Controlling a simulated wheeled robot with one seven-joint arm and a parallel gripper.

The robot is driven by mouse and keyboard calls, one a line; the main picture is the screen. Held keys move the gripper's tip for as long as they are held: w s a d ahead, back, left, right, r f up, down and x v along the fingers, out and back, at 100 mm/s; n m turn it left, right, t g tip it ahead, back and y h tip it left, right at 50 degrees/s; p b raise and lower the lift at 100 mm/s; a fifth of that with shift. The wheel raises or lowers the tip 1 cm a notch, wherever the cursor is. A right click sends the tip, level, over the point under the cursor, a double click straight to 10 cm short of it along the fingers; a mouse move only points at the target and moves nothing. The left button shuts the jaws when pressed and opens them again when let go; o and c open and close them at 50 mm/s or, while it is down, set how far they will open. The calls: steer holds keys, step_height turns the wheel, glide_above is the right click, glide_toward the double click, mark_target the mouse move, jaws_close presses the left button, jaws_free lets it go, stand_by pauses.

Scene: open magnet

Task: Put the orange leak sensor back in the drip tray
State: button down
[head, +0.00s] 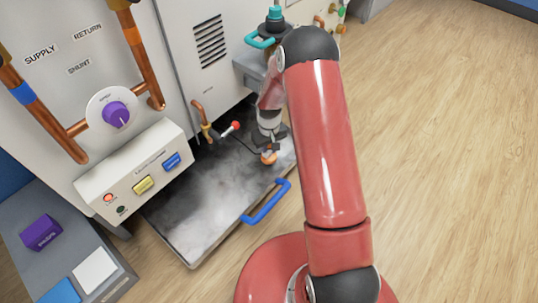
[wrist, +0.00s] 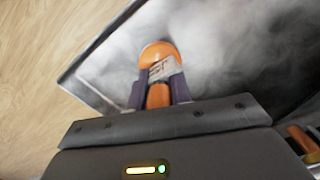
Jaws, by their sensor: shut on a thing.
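The orange leak sensor (head: 269,158) is held at the end of my gripper (head: 268,149), over the right part of the drip tray. In the wrist view, the sensor (wrist: 161,51) shows as a rounded orange cap with a pale label, between the two dark fingers of my gripper (wrist: 158,88), which is shut on it. The drip tray (head: 190,240) is a shallow metal tray at floor level, filled with white mist; its rim (wrist: 98,97) shows in the wrist view. I cannot tell whether the sensor touches the tray's floor.
A blue handle (head: 266,202) is on the tray's front edge. A red-tipped valve lever (head: 230,129) sticks out just left of my gripper. A control box (head: 138,172) with buttons overhangs the tray's left side. Open wooden floor (head: 450,150) lies to the right.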

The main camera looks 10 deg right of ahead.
mark_target(269, 154)
steer(key=shift+f, duration=1.65)
steer(key=shift+b, duration=0.3)
steer(key=shift+f, duration=0.2)
steer(key=c, duration=1.3)
jaws_free()
steer(key=shift+o, duration=0.2)
steer(key=shift+r, duration=0.1)
